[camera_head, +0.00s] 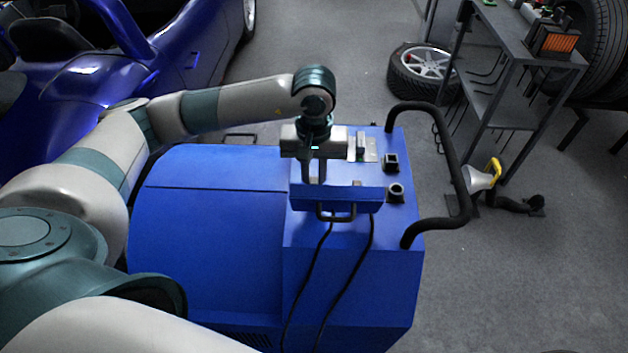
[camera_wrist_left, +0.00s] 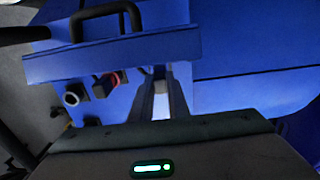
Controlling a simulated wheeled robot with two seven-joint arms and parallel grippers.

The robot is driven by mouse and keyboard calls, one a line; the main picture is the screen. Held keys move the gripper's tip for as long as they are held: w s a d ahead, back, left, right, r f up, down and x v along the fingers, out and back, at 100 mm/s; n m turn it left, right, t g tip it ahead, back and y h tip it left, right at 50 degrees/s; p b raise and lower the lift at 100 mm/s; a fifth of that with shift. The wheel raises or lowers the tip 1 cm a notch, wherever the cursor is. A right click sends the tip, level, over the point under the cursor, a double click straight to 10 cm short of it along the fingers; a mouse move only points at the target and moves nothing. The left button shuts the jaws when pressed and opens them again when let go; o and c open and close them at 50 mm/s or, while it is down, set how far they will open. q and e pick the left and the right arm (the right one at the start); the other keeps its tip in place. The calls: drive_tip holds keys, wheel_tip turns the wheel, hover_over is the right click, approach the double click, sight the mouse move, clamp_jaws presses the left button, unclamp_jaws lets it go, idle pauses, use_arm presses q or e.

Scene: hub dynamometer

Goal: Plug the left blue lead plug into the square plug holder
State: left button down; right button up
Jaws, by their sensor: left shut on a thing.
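My left gripper (camera_head: 314,180) points down behind the raised blue panel on top of the blue dynamometer cabinet. In the left wrist view its two fingers (camera_wrist_left: 161,82) are closed around a small grey piece, taken as the left blue lead plug (camera_wrist_left: 158,72). The panel hides most of the plug in the head view. The square plug holder (camera_head: 391,162) is a black socket on the cabinet top, to the right of the gripper and apart from it. It also shows in the left wrist view (camera_wrist_left: 101,88). My right gripper is not in view.
A round holder (camera_head: 396,192) sits just in front of the square one. The blue panel (camera_head: 350,199) has a black handle, and two black leads (camera_head: 348,283) hang down the cabinet front. A metal bracket (camera_head: 362,148) stands behind. A thick black rail (camera_head: 458,180) borders the right side.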

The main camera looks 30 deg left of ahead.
use_arm(q)
drive_tip(key=shift+r+p, duration=0.3)
drive_tip(key=shift+r, duration=1.35)
drive_tip(key=shift+s, duration=0.1)
idle(0.3)
